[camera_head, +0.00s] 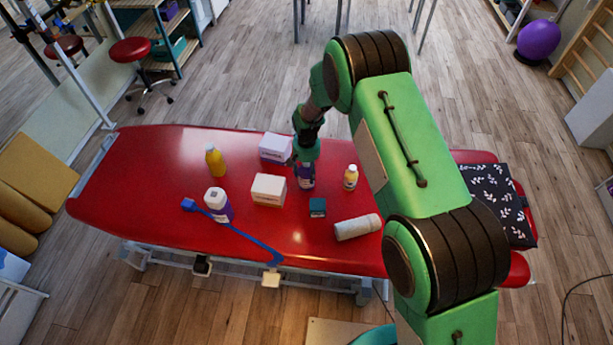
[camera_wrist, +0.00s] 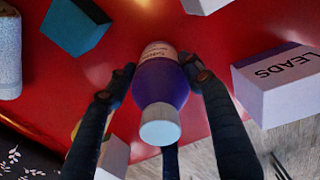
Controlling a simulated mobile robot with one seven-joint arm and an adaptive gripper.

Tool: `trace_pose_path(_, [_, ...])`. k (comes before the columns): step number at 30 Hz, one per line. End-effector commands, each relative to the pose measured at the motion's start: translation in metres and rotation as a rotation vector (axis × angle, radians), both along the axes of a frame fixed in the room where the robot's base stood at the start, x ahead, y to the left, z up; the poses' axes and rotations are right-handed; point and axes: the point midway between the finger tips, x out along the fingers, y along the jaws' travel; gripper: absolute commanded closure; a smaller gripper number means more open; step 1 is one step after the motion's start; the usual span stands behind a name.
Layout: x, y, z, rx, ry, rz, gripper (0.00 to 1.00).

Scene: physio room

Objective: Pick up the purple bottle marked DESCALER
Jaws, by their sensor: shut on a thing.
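A purple bottle (camera_wrist: 160,82) with a white cap and a pale label sits between the fingers of my gripper (camera_wrist: 158,72) in the wrist view. The label's print is too small to read. In the head view my gripper (camera_head: 305,162) points down over the red treatment table (camera_head: 150,165), and the purple bottle (camera_head: 306,182) shows below it, partly hidden by it. The gripper is shut on this bottle. I cannot tell whether its base touches the table.
White boxes (camera_head: 268,190) (camera_head: 275,147) stand close left of the held bottle; one reads LEADS (camera_wrist: 285,82). A yellow bottle (camera_head: 216,162), small bottle (camera_head: 350,178), teal box (camera_head: 318,208), rolled towel (camera_head: 357,227) and long blue tool (camera_head: 240,233) are around. The table's left end is clear.

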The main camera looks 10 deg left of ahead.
Motion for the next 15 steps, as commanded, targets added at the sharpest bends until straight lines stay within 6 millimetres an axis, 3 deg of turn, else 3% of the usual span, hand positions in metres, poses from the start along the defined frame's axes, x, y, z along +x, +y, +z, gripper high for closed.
trace_pose_path(8, [0.001, 0.001, 0.004, 0.001, -0.002, 0.0, 1.0])
trace_pose_path(15, [0.002, 0.001, 0.026, 0.001, -0.003, 0.0, 1.0])
